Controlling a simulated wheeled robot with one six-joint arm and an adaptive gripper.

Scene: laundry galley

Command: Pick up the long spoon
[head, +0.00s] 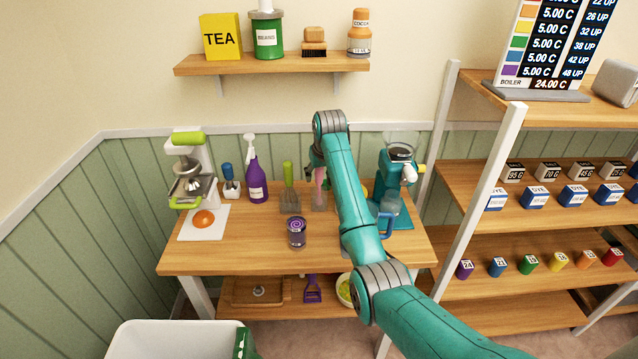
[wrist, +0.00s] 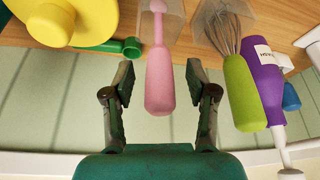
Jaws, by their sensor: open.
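The long spoon, with a pink handle (wrist: 160,85), stands in a clear holder (wrist: 163,22) on the wooden table. In the head view its pink handle (head: 320,178) shows just left of my arm. Its lower end is hard to make out. My gripper (wrist: 159,68) is open, with one finger on each side of the pink handle and a visible gap on both sides. In the head view my gripper (head: 317,160) is small and partly covered by my arm.
A whisk with a green handle (wrist: 242,92) stands in a holder close beside the spoon, with a purple spray bottle (wrist: 265,85) beyond. A teal machine (head: 392,190) stands right of my arm. A purple jar (head: 297,232) stands in front.

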